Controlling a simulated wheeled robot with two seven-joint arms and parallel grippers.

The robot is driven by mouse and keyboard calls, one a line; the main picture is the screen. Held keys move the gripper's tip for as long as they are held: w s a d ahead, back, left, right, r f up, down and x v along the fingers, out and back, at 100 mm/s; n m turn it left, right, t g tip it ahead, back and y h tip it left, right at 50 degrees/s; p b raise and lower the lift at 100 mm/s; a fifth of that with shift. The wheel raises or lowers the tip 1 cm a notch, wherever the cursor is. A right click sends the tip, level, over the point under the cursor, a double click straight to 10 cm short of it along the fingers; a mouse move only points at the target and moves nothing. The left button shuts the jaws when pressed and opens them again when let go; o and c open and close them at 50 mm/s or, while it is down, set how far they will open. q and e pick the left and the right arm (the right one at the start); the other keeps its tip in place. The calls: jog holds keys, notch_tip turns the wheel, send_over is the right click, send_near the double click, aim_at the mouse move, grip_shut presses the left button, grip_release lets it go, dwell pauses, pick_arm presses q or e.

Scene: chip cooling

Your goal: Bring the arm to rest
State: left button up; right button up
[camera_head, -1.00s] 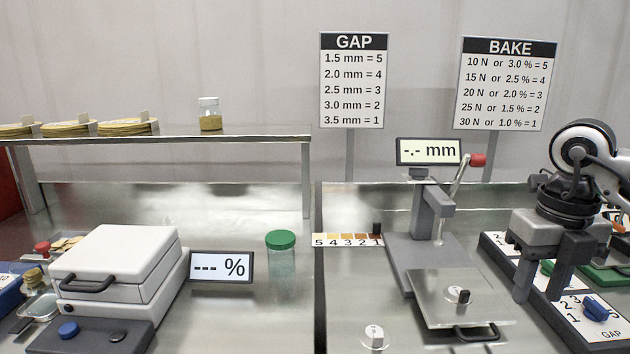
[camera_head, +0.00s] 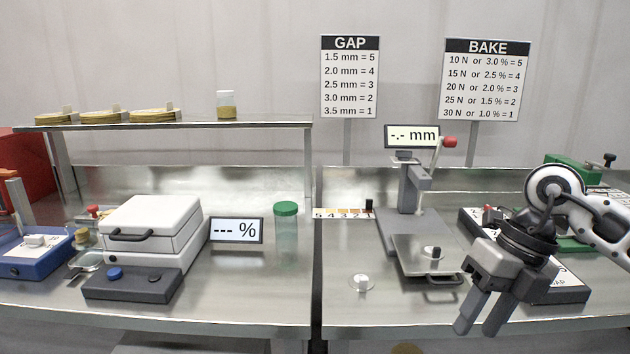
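My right gripper (camera_head: 480,312) hangs at the lower right, its arm coming in from the right edge. Its two grey fingers point down and are apart, with nothing seen between them. It is in front of the dark panel (camera_head: 562,292) with white labelled faces and hides part of it. My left gripper and arm are not in the view.
A gap gauge (camera_head: 413,200) with a clear plate stands left of the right gripper, a small white knob (camera_head: 361,283) near it. A white analyser box (camera_head: 150,228), percent display (camera_head: 237,230) and green-lidded jar (camera_head: 286,228) stand further left. A green machine (camera_head: 575,172) is behind the arm.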

jog(key=s+a+m+t+y, duration=0.1)
jog(key=s+a+m+y, duration=0.1)
jog(key=a+y, duration=0.75)
jog(key=s+a+m+t+y, duration=0.1)
jog(key=a+m+y, duration=0.1)
jog(key=a+y, duration=0.75)
jog(key=w+d+f+m+t+h, duration=0.1)
jog(key=w+f+m+t+h, duration=0.1)
jog(key=f+m+t+h, duration=0.5)
jog(key=w+d+f+m+t+h, duration=0.15)
jog(key=m+t+h, duration=0.25)
jog(key=m+t, duration=0.7)
jog(key=s+d+f+m+g+h, duration=0.2)
jog(key=s+f+m+g+h, duration=0.2)
jog(key=f, duration=0.6)
jog(key=s+d+f+m+g+h, duration=0.3)
jog(key=s+f+m+g+h, duration=0.1)
jog(key=s+f+m, duration=0.4)
jog(key=shift+s+f+g+h, duration=0.2)
jog(key=shift+f+g+h, duration=0.2)
jog(key=shift+f+g, duration=0.35)
jog(key=shift+f+t, duration=0.1)
jog(key=shift+t, duration=0.15)
